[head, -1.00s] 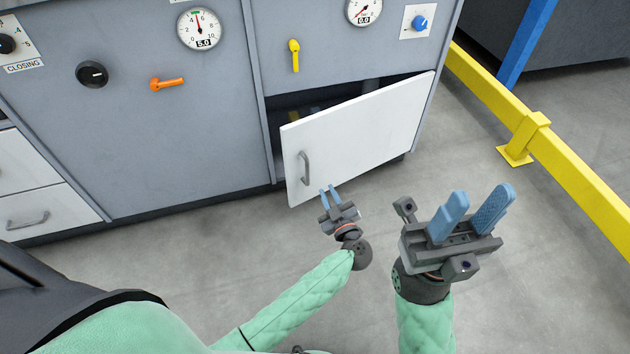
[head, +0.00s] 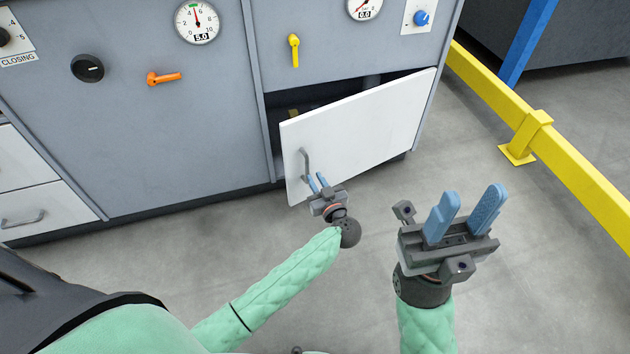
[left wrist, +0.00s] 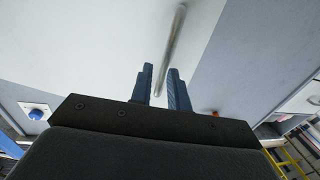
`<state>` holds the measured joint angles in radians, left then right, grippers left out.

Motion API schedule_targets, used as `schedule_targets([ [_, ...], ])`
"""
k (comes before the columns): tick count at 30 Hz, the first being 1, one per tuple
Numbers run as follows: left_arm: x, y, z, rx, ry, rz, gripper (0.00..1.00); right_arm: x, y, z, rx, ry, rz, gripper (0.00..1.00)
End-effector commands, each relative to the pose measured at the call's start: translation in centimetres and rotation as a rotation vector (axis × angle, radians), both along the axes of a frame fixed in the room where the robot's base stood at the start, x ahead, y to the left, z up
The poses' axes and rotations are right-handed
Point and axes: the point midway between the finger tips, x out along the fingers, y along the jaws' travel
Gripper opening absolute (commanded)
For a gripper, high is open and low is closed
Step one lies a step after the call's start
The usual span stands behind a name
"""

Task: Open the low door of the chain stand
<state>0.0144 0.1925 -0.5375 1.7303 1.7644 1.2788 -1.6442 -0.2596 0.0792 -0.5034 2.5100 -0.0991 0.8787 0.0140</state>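The low white door (head: 365,130) of the grey stand is ajar, swung out on its left side, with a dark gap above and behind it. Its grey bar handle (head: 305,164) is near the door's left edge. My left gripper (head: 317,182) is at the lower end of the handle, with its blue fingers a little apart. In the left wrist view the handle (left wrist: 171,50) runs up from between the open fingertips (left wrist: 160,80); whether they touch it I cannot tell. My right gripper (head: 465,213) is open and empty, over the floor right of the door.
The grey stand (head: 180,120) carries gauges, an orange lever (head: 163,78), a yellow lever (head: 294,50) and knobs. A yellow floor rail (head: 570,160) runs along the right. The floor before the door is clear.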

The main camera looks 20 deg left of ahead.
Motion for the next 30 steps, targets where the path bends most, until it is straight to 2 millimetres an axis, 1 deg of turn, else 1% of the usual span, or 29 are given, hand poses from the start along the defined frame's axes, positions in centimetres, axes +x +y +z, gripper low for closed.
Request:
schedule_targets([
  [1, 0.35, 0.32, -0.14, 0.001, -0.001, 0.0, 0.18, 0.02, 0.04, -0.33, -0.003, 0.002, -0.001, 0.36],
  [6, 0.9, 0.76, -0.03, -0.001, 0.0, 0.0, 0.18, 0.05, 0.1, -0.51, -0.008, 0.004, -0.003, 0.36],
  [13, 0.94, 0.81, 0.01, -0.001, 0.0, 0.0, 0.18, 0.05, 0.12, -0.53, -0.008, 0.006, -0.003, 0.36],
  [14, 0.94, 0.81, 0.0, -0.001, 0.0, 0.0, 0.16, 0.05, 0.11, -0.53, -0.008, 0.006, -0.003, 0.36],
  [16, 0.93, 0.81, 0.0, -0.001, 0.0, 0.0, 0.02, 0.05, 0.11, -0.53, -0.008, 0.006, -0.003, 0.36],
  [17, 0.93, 0.81, 0.0, -0.001, 0.0, 0.0, 0.0, 0.04, 0.11, -0.53, -0.008, 0.005, -0.003, 0.36],
  [30, 0.92, 0.8, -0.01, -0.001, 0.0, 0.0, 0.0, 0.04, 0.11, -0.47, -0.008, 0.002, -0.003, 0.36],
])
